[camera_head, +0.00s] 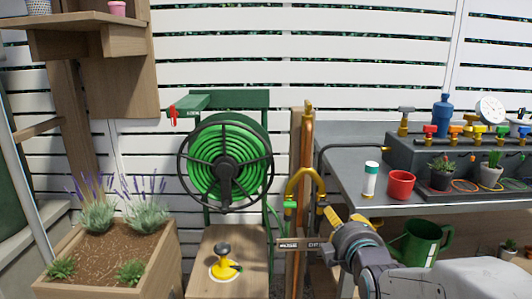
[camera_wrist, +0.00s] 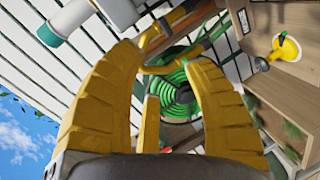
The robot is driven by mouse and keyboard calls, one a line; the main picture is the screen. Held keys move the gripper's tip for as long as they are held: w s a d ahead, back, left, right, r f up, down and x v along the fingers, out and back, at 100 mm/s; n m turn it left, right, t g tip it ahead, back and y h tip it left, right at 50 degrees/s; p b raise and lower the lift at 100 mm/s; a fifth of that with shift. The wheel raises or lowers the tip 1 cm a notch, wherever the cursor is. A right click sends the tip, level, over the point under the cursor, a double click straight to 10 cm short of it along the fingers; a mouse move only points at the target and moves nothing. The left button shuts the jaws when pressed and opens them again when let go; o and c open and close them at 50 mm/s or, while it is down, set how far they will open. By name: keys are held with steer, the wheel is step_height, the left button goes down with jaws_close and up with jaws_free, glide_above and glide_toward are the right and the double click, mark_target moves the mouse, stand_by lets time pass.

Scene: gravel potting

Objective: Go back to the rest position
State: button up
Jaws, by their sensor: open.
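My gripper (camera_head: 348,222) is in the lower middle of the head view, in front of the left end of the bench, with my arm reaching in from the lower right. In the wrist view my gripper (camera_wrist: 168,68) shows two thick yellow fingers spread apart. I see nothing held between them. The green hose reel (camera_wrist: 176,92) shows through the gap, behind the fingers.
A grey bench (camera_head: 345,150) on the right carries a white canister (camera_head: 371,180) and a red cup (camera_head: 401,185). A green watering can (camera_head: 422,243) is below. A wooden planter (camera_head: 150,260) stands left. A yellow-and-black item (camera_head: 224,265) sits on a wooden box.

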steer(key=s+r+m+g+p, duration=0.6)
steer(key=s+r+p, duration=0.5)
steer(key=s+p, duration=0.3)
steer(key=s+r+m+g+p, duration=0.6)
steer(key=s+r+m+p, duration=0.2)
steer(key=s+r+p, duration=0.4)
steer(key=shift+s+m+p, duration=0.3)
steer(key=shift+s+p, duration=1.2)
steer(key=shift+p, duration=1.7)
steer(key=shift+d+r, duration=0.1)
